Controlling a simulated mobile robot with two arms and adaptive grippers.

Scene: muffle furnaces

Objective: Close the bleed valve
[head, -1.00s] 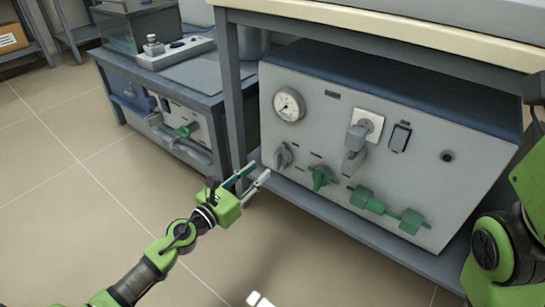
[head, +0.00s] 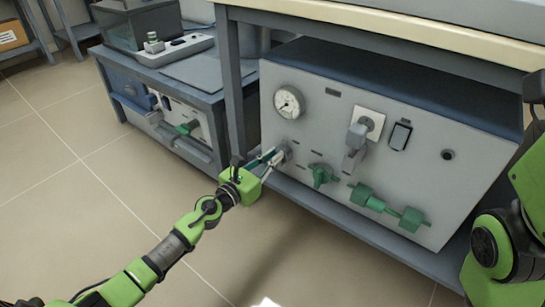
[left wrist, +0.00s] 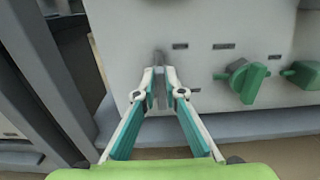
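The panel of the grey furnace unit (head: 350,180) carries several controls, and none has a label I can read. A grey knob (head: 284,152) sits at its lower left, below the gauge. My left gripper (head: 277,159) is at this knob. In the left wrist view the knob's upright grip (left wrist: 160,72) stands between the fingertips (left wrist: 160,88), which are drawn close together and appear to press on its sides. A green valve handle (head: 321,175) is to the right of it. It also shows in the left wrist view (left wrist: 242,80). My right gripper is out of view.
A green pipe fitting (head: 388,207) and a grey plug in a socket (head: 356,138) project from the panel. The bench leg (head: 233,100) stands close left of the unit. A second unit (head: 180,125) is farther left. The floor in front is clear.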

